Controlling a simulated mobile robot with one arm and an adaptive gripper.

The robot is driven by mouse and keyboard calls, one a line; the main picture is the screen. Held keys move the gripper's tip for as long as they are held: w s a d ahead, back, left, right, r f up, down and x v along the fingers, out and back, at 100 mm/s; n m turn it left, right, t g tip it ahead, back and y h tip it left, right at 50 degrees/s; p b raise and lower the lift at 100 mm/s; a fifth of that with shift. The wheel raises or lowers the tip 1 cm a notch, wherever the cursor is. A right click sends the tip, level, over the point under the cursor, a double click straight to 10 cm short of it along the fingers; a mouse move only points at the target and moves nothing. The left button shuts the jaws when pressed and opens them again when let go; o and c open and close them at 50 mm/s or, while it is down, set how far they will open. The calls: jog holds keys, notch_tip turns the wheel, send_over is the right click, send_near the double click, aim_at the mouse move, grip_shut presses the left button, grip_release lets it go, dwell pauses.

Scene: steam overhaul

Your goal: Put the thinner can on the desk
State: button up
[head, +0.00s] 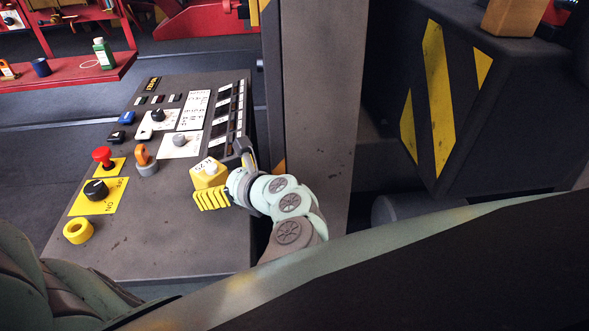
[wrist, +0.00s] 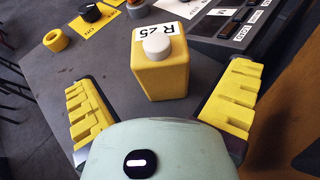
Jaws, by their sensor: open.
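The thinner can, a yellow block-shaped can (head: 208,176) with a white cap and a label, appears upright on the grey control console (head: 165,255) near its right side. In the wrist view the can (wrist: 160,80) stands between the two yellow-padded fingers of my gripper (wrist: 165,95), with a gap on both sides. My gripper (head: 228,178) is open, and one finger partly hides the can's lower part in the head view. I cannot tell which surface is the desk.
The console carries a red button (head: 102,156), a black knob (head: 96,190), a yellow ring (head: 78,230) and an orange-handled switch (head: 143,156). A grey pillar (head: 318,110) rises right of my gripper. A red bench (head: 65,82) with a green bottle (head: 103,54) stands back left.

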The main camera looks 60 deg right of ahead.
jog(key=shift+v, duration=1.6)
